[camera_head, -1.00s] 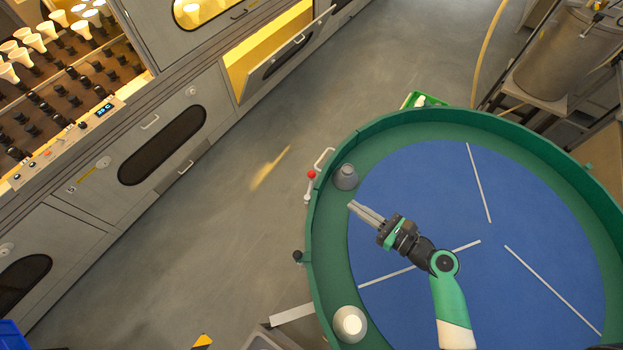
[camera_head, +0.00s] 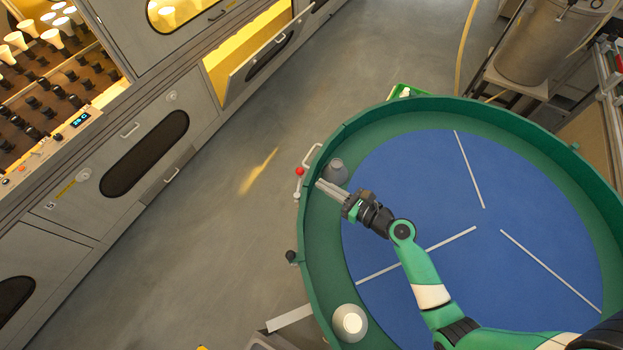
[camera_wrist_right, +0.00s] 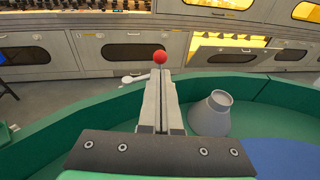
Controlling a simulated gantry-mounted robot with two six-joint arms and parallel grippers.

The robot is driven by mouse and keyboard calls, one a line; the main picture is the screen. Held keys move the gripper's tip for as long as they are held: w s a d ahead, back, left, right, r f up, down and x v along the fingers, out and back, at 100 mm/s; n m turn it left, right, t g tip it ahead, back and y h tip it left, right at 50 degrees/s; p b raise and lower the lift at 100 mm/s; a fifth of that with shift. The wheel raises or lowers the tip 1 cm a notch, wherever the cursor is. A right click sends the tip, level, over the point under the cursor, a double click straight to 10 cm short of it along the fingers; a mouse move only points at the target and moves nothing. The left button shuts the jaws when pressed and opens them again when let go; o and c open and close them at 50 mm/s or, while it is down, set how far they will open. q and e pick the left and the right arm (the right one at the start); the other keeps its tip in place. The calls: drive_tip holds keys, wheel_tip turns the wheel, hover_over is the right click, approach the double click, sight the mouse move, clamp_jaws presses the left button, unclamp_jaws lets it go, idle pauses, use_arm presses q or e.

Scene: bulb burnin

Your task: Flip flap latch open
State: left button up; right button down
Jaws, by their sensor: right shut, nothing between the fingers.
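The flap latch is probably the small lever with a red ball knob (camera_head: 300,171) on the outside of the green rim. The red knob also shows in the right wrist view (camera_wrist_right: 160,57), just beyond my fingertips. My right gripper (camera_head: 319,185) is shut and empty at the inner side of the rim, close to the lever. In the right wrist view its fingers (camera_wrist_right: 161,85) point at the knob and hide part of the lever. I cannot tell whether they touch it. My left gripper is not in view.
A grey cone-shaped piece (camera_head: 336,172) stands right beside my right fingers, also in the wrist view (camera_wrist_right: 211,115). Another lamp-like piece (camera_head: 349,323) stands at the lower rim. The green rim (camera_head: 310,235) surrounds a blue table (camera_head: 440,205). A white handle (camera_head: 312,155) sits near the knob.

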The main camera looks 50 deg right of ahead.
sight(303, 173)
drive_tip(key=b+x, duration=0.1)
drive_tip(key=x, duration=0.4)
drive_tip(key=shift+w, duration=0.1)
idle(0.3)
